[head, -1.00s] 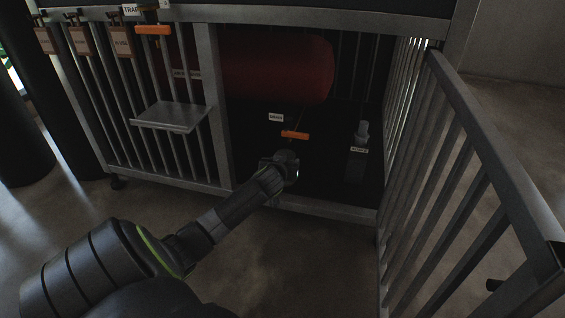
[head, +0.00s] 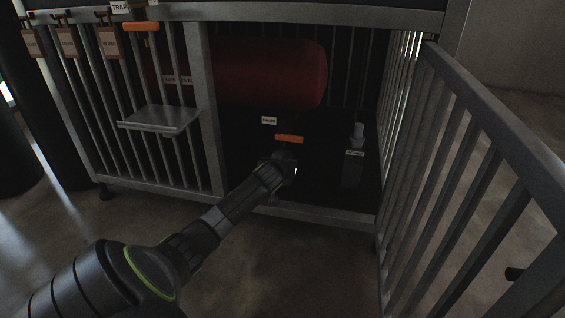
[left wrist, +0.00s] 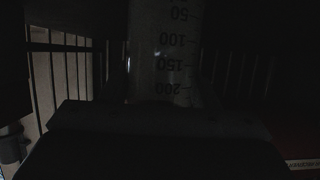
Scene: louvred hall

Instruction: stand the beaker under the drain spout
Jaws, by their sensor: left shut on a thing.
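My left gripper (head: 284,166) reaches through the open gate of the cage, below an orange lever (head: 289,139) with a small label (head: 269,120) beside it, under the dark red tank (head: 270,75). It is shut on the beaker (left wrist: 165,45), a clear vessel with dark graduations from 50 to 200 that read upside down in the left wrist view. In the head view the beaker is mostly hidden by the gripper. The drain spout itself cannot be made out. I cannot tell whether the beaker touches the floor. My right gripper is not in view.
A labelled grey bottle-like post (head: 355,150) stands inside to the right. The barred gate (head: 480,150) stands open at right. A bottom rail (head: 330,216) crosses the opening. A small shelf (head: 160,119) juts from the bars at left, under another orange lever (head: 140,27).

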